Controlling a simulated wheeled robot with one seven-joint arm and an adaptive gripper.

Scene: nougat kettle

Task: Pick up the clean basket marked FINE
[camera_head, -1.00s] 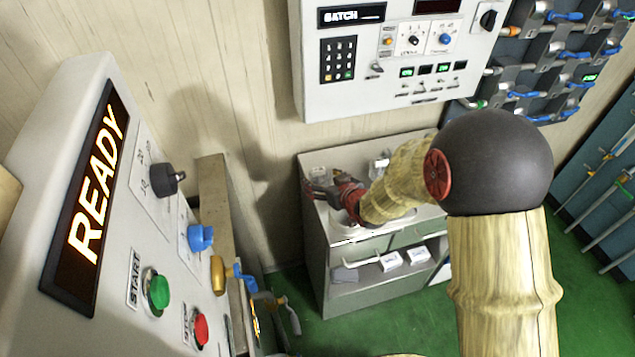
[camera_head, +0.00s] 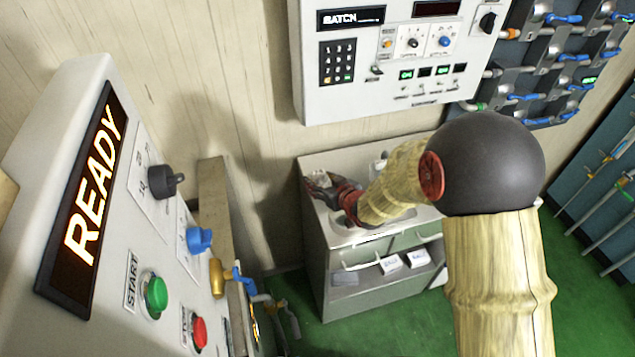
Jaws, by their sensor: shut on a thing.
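My gripper (camera_head: 322,186) is at the back left of the grey cabinet's top (camera_head: 340,160), small in the view and partly hidden by its own red and dark parts. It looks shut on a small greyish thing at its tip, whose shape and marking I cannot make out. I cannot read the word FINE anywhere. On the shelf below, two white labels, one on the left (camera_head: 390,264) and one on the right (camera_head: 418,258), are too small to read.
A control panel showing READY (camera_head: 92,190) stands close at the left, with a green button (camera_head: 156,296) and a red button (camera_head: 199,332). A BATCH panel (camera_head: 385,70) hangs above the cabinet. Blue-handled valves (camera_head: 570,60) are at the upper right. Green floor (camera_head: 390,325) is clear in front.

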